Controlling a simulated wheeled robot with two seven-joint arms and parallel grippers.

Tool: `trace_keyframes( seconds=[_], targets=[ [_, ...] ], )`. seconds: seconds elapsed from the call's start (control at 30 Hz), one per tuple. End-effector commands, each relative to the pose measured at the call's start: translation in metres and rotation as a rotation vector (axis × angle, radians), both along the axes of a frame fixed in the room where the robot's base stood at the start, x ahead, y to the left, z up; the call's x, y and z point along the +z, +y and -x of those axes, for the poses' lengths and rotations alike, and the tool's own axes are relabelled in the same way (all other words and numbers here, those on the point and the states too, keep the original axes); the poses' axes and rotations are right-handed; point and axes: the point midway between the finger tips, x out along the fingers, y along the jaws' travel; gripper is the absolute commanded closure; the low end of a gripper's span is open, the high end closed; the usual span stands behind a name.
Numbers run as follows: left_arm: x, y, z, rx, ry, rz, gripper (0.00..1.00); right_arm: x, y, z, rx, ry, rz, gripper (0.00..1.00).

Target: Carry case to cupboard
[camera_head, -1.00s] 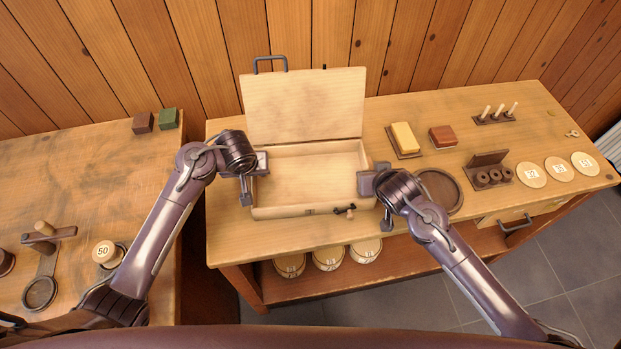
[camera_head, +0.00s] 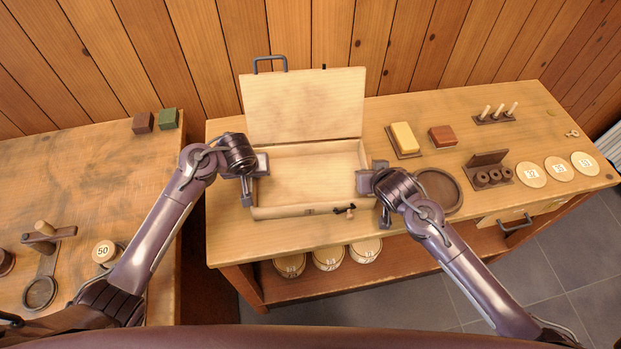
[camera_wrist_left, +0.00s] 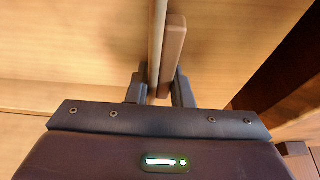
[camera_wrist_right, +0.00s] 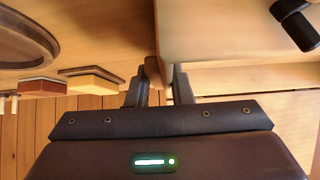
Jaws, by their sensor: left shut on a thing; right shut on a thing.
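The case (camera_head: 310,208) is a pale wooden box standing on the right-hand bench, its inside empty. Its lid (camera_head: 303,105) stands open at the back, with a dark handle (camera_head: 270,63) on its top edge. My left gripper (camera_head: 261,164) is shut on the case's left side; the left wrist view shows the thin wall and a brown strip (camera_wrist_left: 173,50) between the fingers. My right gripper (camera_head: 366,182) is shut on the case's right side, where a wall edge shows between its fingers in the right wrist view (camera_wrist_right: 157,78). No cupboard is clearly visible.
On the bench to the right are a yellow block (camera_head: 404,138), a red-brown block (camera_head: 442,136), a round dark tray (camera_head: 438,190), a peg rack (camera_head: 495,116) and numbered discs (camera_head: 532,174). Round pale lidded pots (camera_head: 328,258) sit on the shelf below.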

Motion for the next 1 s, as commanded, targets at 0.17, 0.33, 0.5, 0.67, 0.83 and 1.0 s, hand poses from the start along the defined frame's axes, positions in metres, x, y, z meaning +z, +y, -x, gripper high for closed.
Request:
trace_keyframes(
  seconds=[0.17,0.33,0.5,0.67,0.83,1.0],
  targets=[
    [0.000,0.000,0.000,0.000,0.001,-0.001,1.00,0.000,0.000,0.000,-0.001,0.001,0.001,1.00],
    [0.002,0.000,-0.001,0.001,-0.002,0.000,1.00,0.002,0.000,-0.001,-0.001,-0.003,-0.001,1.00],
    [0.008,0.000,-0.001,0.001,-0.002,0.000,1.00,0.008,0.000,-0.001,-0.001,-0.003,-0.001,1.00],
    [0.020,0.000,-0.001,0.001,-0.002,0.000,1.00,0.021,0.000,-0.001,-0.001,-0.003,0.000,1.00],
    [0.037,0.000,-0.001,0.001,-0.002,0.000,1.00,0.038,0.000,-0.001,-0.001,-0.003,0.000,1.00],
    [0.050,0.000,-0.001,0.001,-0.002,0.000,1.00,0.050,0.000,-0.001,-0.001,-0.003,0.000,1.00]
  ],
)
